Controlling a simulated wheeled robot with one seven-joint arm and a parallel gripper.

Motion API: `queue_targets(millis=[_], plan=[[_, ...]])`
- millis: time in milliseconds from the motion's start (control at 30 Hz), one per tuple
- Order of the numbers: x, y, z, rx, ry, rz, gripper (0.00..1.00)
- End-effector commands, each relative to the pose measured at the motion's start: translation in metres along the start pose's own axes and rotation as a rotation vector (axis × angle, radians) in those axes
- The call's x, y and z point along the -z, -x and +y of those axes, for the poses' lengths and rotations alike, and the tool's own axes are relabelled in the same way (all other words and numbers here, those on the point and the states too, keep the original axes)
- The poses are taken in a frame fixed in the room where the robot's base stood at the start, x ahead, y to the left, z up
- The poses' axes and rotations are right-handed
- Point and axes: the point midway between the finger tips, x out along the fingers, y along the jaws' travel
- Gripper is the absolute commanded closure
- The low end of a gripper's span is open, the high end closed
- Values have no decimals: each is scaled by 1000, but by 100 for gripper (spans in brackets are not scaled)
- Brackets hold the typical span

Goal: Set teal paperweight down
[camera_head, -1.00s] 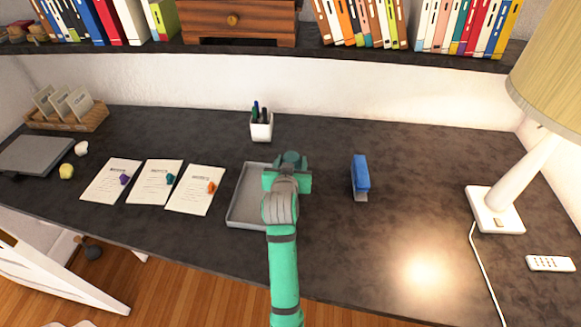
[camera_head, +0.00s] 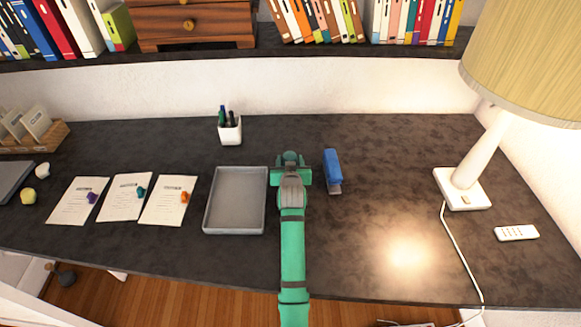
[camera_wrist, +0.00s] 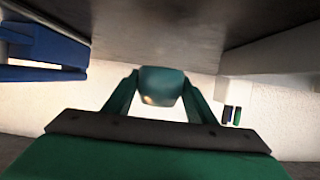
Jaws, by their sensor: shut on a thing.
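My gripper (camera_head: 291,166) is over the dark desk, between the grey tray (camera_head: 236,232) and the blue stapler (camera_head: 332,170). In the wrist view, my gripper (camera_wrist: 160,92) has its two green fingers shut on a rounded teal paperweight (camera_wrist: 160,85). In the head view the wrist mostly hides it, and I cannot tell how high above the desk it is. Another small teal piece (camera_head: 141,191) lies on the middle sheet of paper (camera_head: 123,205).
The tray is empty. Sheets with a purple piece (camera_head: 92,197) and an orange piece (camera_head: 184,195) flank the middle sheet. A white pen cup (camera_head: 230,132) stands behind the tray. A lamp (camera_head: 462,188) and remote (camera_head: 516,233) are at right. Desk in front of the stapler is clear.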

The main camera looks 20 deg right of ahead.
Motion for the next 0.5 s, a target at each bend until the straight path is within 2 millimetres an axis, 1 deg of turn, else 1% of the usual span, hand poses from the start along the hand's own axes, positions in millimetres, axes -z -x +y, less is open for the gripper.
queue_targets(millis=[67, 200, 267, 500], plan=[[-5, -5, 3, 0, -1, -1, 84], [-23, -12, 2, 0, 0, -1, 84], [-28, -14, 1, 1, 0, 0, 84], [-29, -15, 1, 1, 0, 2, 84]])
